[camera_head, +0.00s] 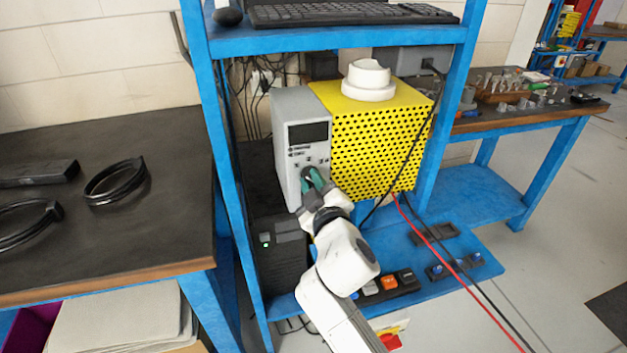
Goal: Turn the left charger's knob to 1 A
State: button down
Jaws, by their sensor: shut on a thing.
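A grey upright charger (292,115) with a dark display and small markings on its front stands on the blue rack, left of a yellow perforated box. My gripper (313,178) reaches up from below to the lower part of the charger's front. Its greenish fingers are shut on the knob there. The fingers and wrist cover the knob, so its pointer and setting cannot be read. No second charger can be made out clearly.
The yellow perforated box (372,140) with a white round part (368,80) on top stands close right of my gripper. A blue rack post (222,150) rises at the left. Black and red cables (440,245) hang at the right. A dark workbench (150,220) stands at the left.

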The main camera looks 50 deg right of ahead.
jog(key=shift+w+r+n, duration=0.1)
jog(key=shift+r+n, duration=0.1)
jog(key=shift+n, duration=0.5)
jog(key=c, duration=1.1)
grip_release()
jog(key=shift+o, duration=0.2)
jog(key=shift+a+f, duration=0.1)
jog(key=shift+f, duration=0.05)
jog(key=shift+a+f, duration=0.1)
jog(key=shift+f, duration=0.05)
jog(key=b+v, duration=0.2)
jog(key=v, duration=0.8)
jog(key=shift+s+r, duration=0.2)
jog(key=shift+s, duration=0.25)
